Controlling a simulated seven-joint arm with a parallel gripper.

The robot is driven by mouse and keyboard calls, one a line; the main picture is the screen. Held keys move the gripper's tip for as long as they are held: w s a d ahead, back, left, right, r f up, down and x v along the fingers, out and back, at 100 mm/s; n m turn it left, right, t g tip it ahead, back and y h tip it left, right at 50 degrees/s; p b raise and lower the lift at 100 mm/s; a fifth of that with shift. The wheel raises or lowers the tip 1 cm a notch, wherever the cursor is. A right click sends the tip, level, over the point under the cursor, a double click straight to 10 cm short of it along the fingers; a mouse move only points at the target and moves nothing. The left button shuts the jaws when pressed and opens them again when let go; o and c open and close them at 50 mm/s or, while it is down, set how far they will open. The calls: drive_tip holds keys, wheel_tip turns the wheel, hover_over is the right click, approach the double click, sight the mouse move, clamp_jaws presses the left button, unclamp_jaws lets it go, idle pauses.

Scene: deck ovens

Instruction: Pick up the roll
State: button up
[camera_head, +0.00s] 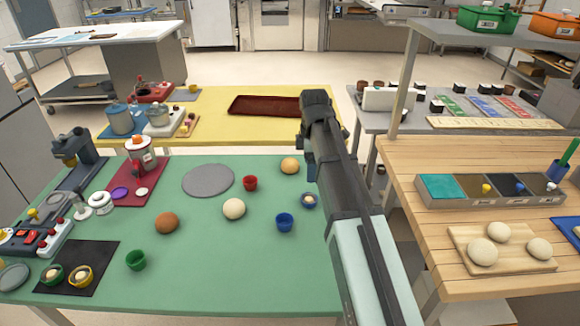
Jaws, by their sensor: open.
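The picture alone does not settle which is the task's roll. My gripper (310,140) is the dark end of my arm, just right of the golden-tan roll in the picture and touching none of the three. It is open; its fingertips are hard to make out.
A red cup (250,183), blue cup (285,222), green cup (136,260) and grey round mat (208,180) share the green table. Small machines crowd its left side. A wooden counter (420,180) with dough balls stands right. Bare green surface lies between the pieces.

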drive_tip(key=shift+o, duration=0.5)
drive_tip(key=shift+o, duration=0.9)
drive_tip(key=r, duration=0.2)
hover_over(233, 203)
drive_tip(key=f, duration=0.8)
drive_tip(key=shift+w+d+f, duration=0.15)
drive_tip(key=shift+w+f, duration=0.05)
drive_tip(key=shift+f, duration=0.1)
drive_tip(key=shift+s+f, duration=0.1)
drive_tip(key=shift+f, duration=2.55)
